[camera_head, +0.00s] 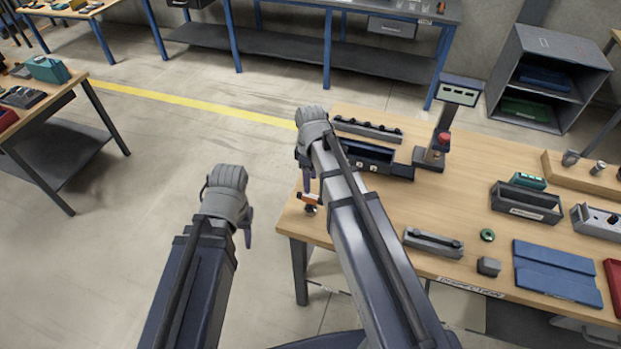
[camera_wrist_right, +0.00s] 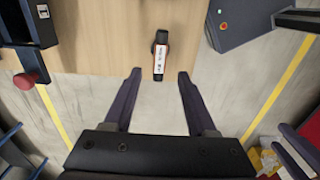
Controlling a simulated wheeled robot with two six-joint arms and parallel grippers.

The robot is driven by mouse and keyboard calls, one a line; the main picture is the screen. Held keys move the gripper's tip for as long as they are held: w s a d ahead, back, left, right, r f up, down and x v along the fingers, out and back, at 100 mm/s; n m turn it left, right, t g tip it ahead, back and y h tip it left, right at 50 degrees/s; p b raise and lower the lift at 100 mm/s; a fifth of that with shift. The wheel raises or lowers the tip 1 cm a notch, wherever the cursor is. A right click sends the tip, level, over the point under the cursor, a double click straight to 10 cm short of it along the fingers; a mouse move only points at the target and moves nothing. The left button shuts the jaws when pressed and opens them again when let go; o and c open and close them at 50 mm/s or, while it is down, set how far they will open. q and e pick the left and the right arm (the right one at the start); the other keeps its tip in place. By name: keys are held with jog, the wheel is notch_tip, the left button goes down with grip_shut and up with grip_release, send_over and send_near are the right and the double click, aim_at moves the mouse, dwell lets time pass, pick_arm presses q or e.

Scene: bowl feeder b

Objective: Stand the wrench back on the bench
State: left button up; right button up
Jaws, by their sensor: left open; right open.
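A small orange, white and dark tool, which I take to be the wrench (camera_head: 309,199), is at the left edge of the wooden bench (camera_head: 390,215). In the right wrist view the wrench (camera_wrist_right: 160,58) shows a white and red body with a dark end, at the bench edge. My right gripper (camera_head: 305,178) is by the wrench in the head view, partly hidden by its own wrist. In the wrist view its two fingers (camera_wrist_right: 154,75) are open and empty, with the wrench just beyond the tips. My left gripper (camera_head: 245,230) is open over the floor, left of the bench.
A post with a display (camera_head: 460,92) and red knob stands at the bench's back. A dark bin (camera_head: 370,156) and a grey rail (camera_head: 368,129) are near it. A grey block (camera_head: 433,242), green ring (camera_head: 487,235) and blue mat (camera_head: 556,272) lie in front. Floor left of the bench is clear.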

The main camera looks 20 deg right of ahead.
pick_arm(q)
notch_tip(320, 180, up, 3)
jog(key=shift+r+p, duration=0.1)
jog(key=shift+p, duration=0.85)
pick_arm(e)
jog(key=s+a+r+m+h, duration=0.1)
jog(key=s+a+r+m, duration=0.2)
jog(key=s+a+m, duration=0.4)
jog(key=s+a, duration=0.3)
jog(key=s, duration=0.4)
jog(key=shift+s+a+r+m, duration=0.15)
jog(key=shift+a+m, duration=0.1)
jog(key=shift+m, duration=0.05)
pick_arm(q)
jog(key=shift+f, duration=0.2)
